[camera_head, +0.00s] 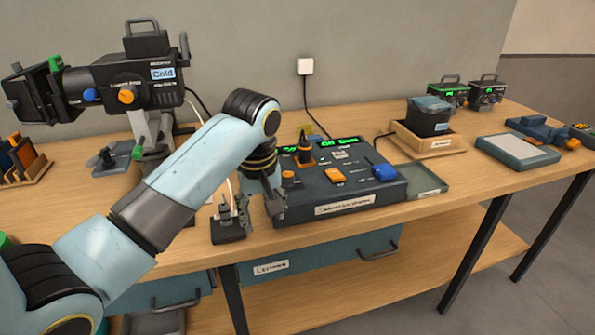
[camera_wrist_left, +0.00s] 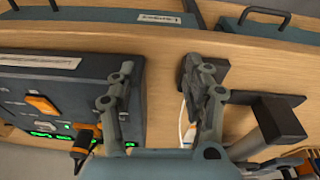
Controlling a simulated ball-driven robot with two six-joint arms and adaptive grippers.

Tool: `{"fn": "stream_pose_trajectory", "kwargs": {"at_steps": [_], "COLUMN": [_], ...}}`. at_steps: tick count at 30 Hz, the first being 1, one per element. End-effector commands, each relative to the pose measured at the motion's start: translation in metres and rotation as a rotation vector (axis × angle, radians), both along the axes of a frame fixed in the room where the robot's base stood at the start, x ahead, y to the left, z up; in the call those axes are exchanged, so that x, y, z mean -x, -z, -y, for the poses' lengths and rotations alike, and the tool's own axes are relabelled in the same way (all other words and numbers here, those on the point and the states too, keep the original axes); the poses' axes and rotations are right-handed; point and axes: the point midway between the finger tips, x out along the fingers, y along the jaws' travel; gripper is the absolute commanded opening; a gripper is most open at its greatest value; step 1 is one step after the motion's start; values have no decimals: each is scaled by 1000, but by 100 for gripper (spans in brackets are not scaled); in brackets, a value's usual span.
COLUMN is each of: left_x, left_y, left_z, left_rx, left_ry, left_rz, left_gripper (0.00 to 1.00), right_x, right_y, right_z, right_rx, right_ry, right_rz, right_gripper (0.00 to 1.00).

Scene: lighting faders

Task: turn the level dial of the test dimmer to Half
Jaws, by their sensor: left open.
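I cannot read a label that marks the test dimmer or a Half position. Two small dark boxes, a left one (camera_head: 447,94) and a right one (camera_head: 487,92), have handles, green displays and knobs and stand at the table's back right. Their dial settings are too small to tell. My left gripper (camera_head: 262,206) is open and empty, pointing down at the table's front edge, far from these boxes. In the left wrist view its spread fingers (camera_wrist_left: 160,85) are between the control desk and a small dark block. My right gripper is not in view.
The control desk (camera_head: 345,200) with orange and blue controls stands beside my left gripper. The dark block (camera_head: 228,232) with a white cable is on its other side. A spotlight (camera_head: 140,80) stands back left. A wooden tray (camera_head: 428,143) with a dark bin and a grey pad (camera_head: 517,150) lie rightward.

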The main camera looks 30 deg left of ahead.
Motion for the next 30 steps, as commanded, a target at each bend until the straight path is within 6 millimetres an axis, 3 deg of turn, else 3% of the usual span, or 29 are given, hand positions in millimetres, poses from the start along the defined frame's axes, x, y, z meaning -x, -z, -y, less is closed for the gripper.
{"fn": "stream_pose_trajectory", "kwargs": {"at_steps": [5,12,17,20,23,30], "left_x": [-43,-108,-126,-128,-128,-128], "left_y": [-23,-83,-110,-110,-97,-49], "left_z": [-11,-30,-36,-36,-36,-36], "left_rx": [33,99,125,129,129,128], "left_ry": [-195,-578,-737,-764,-767,-764], "left_rz": [-15,-61,-86,-93,-95,-94], "left_gripper": [50,50,50,50,50,50], "right_x": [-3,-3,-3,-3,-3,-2], "right_y": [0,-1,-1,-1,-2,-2], "right_z": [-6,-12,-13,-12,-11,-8], "right_rx": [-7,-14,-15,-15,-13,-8], "right_ry": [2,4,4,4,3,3], "right_rz": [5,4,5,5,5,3], "right_gripper": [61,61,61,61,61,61]}}
